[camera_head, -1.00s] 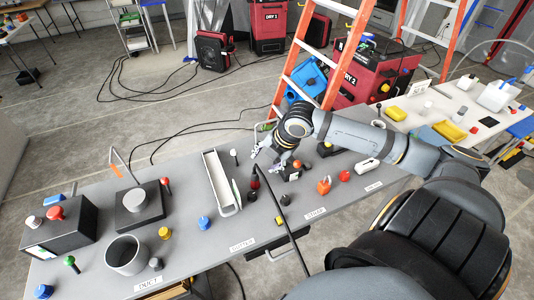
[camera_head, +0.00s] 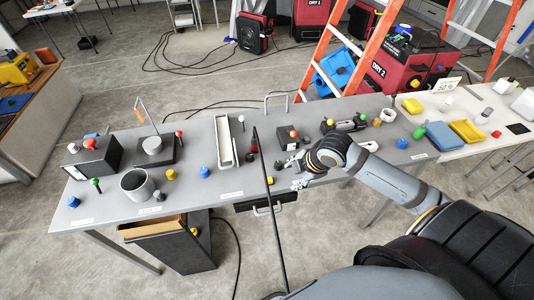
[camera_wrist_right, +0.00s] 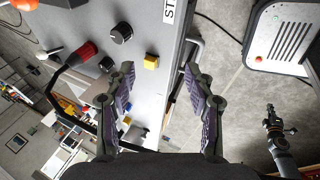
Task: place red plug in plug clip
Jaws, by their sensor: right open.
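A red plug-like piece with a dark end (camera_wrist_right: 85,52) lies on the grey table in the right wrist view, beyond my fingers and to the left. A small dark red piece (camera_head: 254,148) near the white tray seems to be the same one. My right gripper (camera_head: 291,175) is open and empty over the table's front part, pointing left. Its two spread fingers (camera_wrist_right: 162,108) frame the table edge in the wrist view. I cannot single out the plug clip. A small grey and black arm end (camera_wrist_right: 273,125) may be my left gripper; its jaws are unclear.
A black knob (camera_head: 277,166) and a yellow block (camera_head: 270,180) sit near my right fingers. A long white tray (camera_head: 225,145) lies left of them. A thin black line crosses the table front. Black blocks with coloured knobs stand on both sides.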

